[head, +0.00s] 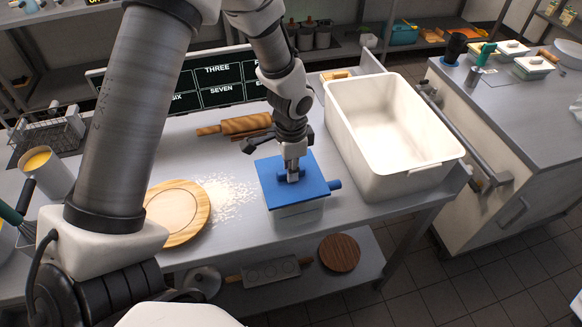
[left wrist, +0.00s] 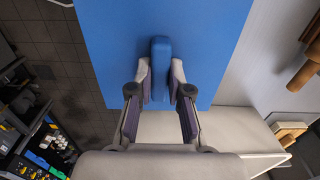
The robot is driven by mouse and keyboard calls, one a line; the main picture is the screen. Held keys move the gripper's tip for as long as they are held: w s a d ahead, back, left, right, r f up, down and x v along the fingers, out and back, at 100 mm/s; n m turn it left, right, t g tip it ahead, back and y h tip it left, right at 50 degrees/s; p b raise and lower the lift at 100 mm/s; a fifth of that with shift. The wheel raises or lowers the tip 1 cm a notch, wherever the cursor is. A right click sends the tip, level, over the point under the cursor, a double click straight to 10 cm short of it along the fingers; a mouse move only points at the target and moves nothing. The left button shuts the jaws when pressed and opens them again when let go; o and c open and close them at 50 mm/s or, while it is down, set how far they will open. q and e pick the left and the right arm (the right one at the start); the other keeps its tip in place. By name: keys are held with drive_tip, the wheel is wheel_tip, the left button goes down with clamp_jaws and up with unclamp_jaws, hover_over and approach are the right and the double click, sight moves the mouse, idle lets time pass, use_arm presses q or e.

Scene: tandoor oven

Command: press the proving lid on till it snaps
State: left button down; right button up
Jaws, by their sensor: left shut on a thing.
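The blue proving lid (head: 272,192) lies over the top of a pale, see-through box (head: 299,216) on the steel table. A short blue stub sticks out at its right side. My left gripper (head: 292,174) points down at the middle of the lid. In the left wrist view the blue lid (left wrist: 110,45) fills the upper middle, and the fingers (left wrist: 160,78) are shut on its raised blue handle (left wrist: 161,52). I cannot tell whether the lid's rim is seated all round. My right gripper is not in view.
A large white tub (head: 385,172) stands close right of the box. A round wooden board (head: 176,210) and scattered flour (head: 228,196) lie to its left. A rolling pin (head: 240,125) and a dark lettered board (head: 215,80) are behind. The table's front edge is close to the box.

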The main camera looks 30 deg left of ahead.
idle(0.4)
use_arm(q)
drive_tip(key=shift+f+b, duration=0.5)
drive_tip(key=shift+f, duration=0.6)
drive_tip(key=c, duration=1)
unclamp_jaws()
wheel_tip(320, 180, up, 12)
drive_tip(key=shift+r, duration=0.1)
drive_tip(key=shift+s, duration=0.1)
